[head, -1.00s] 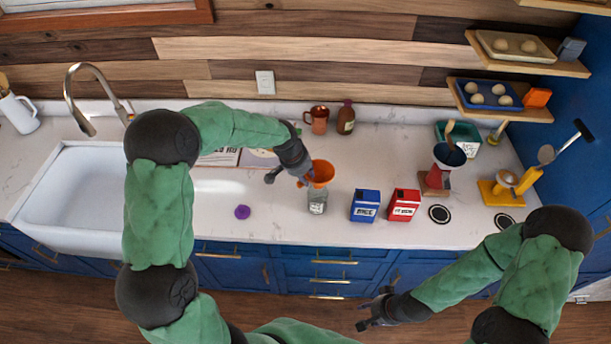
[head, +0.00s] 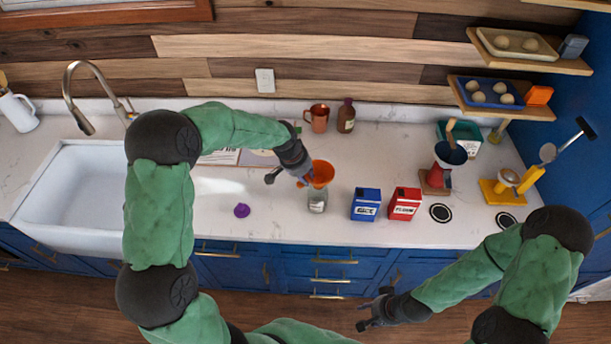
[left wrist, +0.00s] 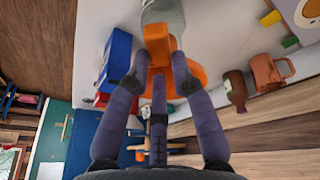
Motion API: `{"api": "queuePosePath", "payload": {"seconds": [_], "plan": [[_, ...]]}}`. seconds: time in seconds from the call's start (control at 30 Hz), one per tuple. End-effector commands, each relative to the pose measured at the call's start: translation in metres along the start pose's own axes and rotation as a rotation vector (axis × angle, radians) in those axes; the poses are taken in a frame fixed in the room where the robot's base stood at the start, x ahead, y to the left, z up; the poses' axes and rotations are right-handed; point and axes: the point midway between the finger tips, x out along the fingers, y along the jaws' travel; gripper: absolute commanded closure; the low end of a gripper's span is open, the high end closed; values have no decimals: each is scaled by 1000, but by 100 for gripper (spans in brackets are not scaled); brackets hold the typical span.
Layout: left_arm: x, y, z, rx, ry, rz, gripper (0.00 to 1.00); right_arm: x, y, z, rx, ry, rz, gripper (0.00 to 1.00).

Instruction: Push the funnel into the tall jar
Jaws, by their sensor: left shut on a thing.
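The orange funnel (head: 323,170) is right above the tall glass jar (head: 317,201) on the counter, wide end up. My left gripper (head: 304,180) comes in from the left and is shut on the funnel. In the left wrist view the funnel (left wrist: 190,76) shows between and beside the fingers, with the jar (left wrist: 165,12) just beyond it. The funnel's lower end and the jar's mouth overlap in view, and I cannot tell how deep the spout sits. My right gripper (head: 368,314) is open and empty in front of the counter, away from the jar.
A blue box (head: 365,205) and a red box (head: 404,204) stand just right of the jar. A purple lid-like piece (head: 242,210) lies to its left. A copper mug (head: 318,118) and a brown bottle (head: 346,116) stand behind. The counter between purple piece and jar is clear.

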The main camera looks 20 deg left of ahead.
Motion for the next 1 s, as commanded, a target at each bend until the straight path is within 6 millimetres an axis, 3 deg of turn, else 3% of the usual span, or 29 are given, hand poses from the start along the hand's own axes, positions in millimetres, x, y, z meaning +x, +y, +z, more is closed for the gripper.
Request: {"api": "queuePosePath", "payload": {"seconds": [1.0], "plan": [[11, -2, 3, 0, 1, 0, 100, 10, 3, 0, 0, 0, 0, 60]]}}
